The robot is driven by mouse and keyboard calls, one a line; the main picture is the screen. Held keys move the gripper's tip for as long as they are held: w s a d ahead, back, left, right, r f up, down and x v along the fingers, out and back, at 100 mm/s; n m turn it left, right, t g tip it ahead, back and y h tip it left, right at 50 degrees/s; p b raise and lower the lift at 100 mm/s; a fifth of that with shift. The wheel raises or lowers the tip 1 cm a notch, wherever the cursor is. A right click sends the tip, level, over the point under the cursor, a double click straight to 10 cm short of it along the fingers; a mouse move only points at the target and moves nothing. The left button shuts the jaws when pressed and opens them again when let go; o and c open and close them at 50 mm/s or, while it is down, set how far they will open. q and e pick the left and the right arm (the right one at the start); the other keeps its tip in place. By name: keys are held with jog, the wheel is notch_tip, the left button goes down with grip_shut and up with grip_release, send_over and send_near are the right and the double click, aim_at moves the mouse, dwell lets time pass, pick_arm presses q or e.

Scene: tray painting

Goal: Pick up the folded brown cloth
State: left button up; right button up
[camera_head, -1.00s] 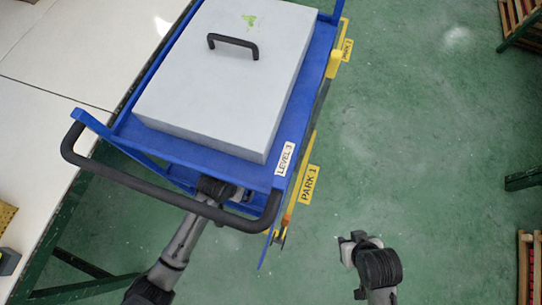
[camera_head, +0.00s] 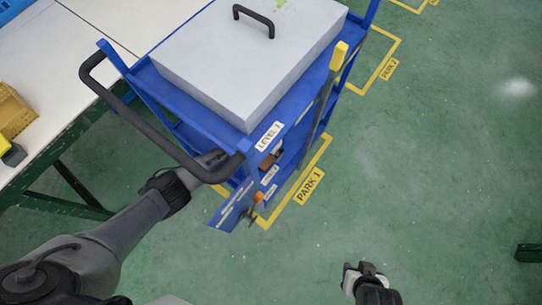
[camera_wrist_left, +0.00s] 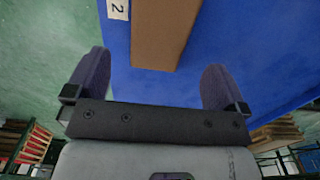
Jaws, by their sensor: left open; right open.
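The folded brown cloth (camera_wrist_left: 165,35) lies on a blue shelf surface in the left wrist view, as a thick brown block. Its near end reaches between the fingertips of my left gripper (camera_wrist_left: 155,62), which is open, with a gap on both sides of the cloth. In the head view a small brown patch (camera_head: 268,160) shows inside the blue trolley below the LEVEL 1 label; most of it is hidden. My left gripper's fingers are hidden behind the trolley there. My right gripper (camera_head: 362,268) is open and empty above the green floor, well apart from the trolley.
The blue trolley (camera_head: 190,104) has a black push handle (camera_head: 140,122) close to my left arm. A grey lidded box (camera_head: 225,60) covers its top. A yellow-ended bar (camera_head: 338,57) runs along its side.

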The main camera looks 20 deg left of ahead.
pick_arm(q)
jog(key=shift+s+f, duration=0.1)
jog(key=shift+f, duration=0.55)
notch_tip(320, 180, down, 4)
jog(key=b, duration=0.3)
jog(key=shift+f+b, duration=0.35)
jog(key=shift+f, duration=0.05)
jog(key=shift+c, duration=0.7)
jog(key=c, duration=0.8)
jog(key=shift+r, duration=0.15)
